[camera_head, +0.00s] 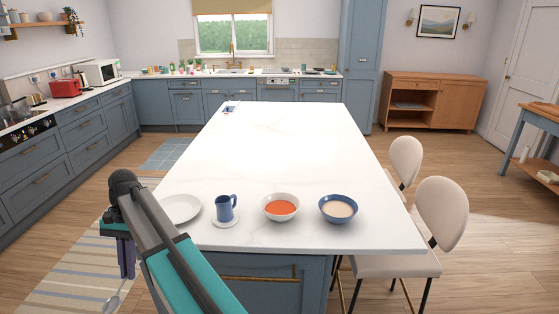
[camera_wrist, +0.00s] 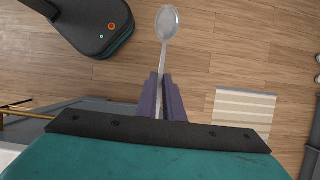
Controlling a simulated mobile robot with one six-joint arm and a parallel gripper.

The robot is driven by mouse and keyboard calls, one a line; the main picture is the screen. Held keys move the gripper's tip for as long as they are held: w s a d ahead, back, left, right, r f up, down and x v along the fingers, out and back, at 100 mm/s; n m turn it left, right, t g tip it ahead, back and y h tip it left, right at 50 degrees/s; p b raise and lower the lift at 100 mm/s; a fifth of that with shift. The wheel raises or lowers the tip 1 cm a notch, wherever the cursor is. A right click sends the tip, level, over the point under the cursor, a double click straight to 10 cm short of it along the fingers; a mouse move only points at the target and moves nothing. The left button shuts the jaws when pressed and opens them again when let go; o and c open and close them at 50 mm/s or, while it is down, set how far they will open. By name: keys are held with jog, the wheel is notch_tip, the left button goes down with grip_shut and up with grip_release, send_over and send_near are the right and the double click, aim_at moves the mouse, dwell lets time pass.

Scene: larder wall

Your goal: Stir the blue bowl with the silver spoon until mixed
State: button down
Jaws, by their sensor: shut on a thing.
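The blue bowl (camera_head: 338,208) stands upright near the front edge of the white island top, at the right end of a row of dishes. It holds a pale beige content. My gripper (camera_wrist: 161,98) is shut on the handle of the silver spoon (camera_wrist: 168,24), whose bowl end points away from the jaws over the wood floor. In the head view my gripper (camera_head: 126,262) hangs left of the island, below its top, with the spoon (camera_head: 113,301) pointing down. The spoon is well apart from the blue bowl. Part of the handle is hidden between the fingers.
A white bowl (camera_head: 280,207) with orange content stands just left of the blue bowl. A blue mug (camera_head: 226,208) on a saucer and a white plate (camera_head: 180,208) are further left. Two chairs (camera_head: 441,213) stand at the island's right side. The island's middle (camera_head: 285,145) is clear.

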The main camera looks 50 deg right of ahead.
jog(key=shift+s+a, duration=0.15)
jog(key=shift+s, duration=0.25)
jog(key=shift+s+a, duration=0.1)
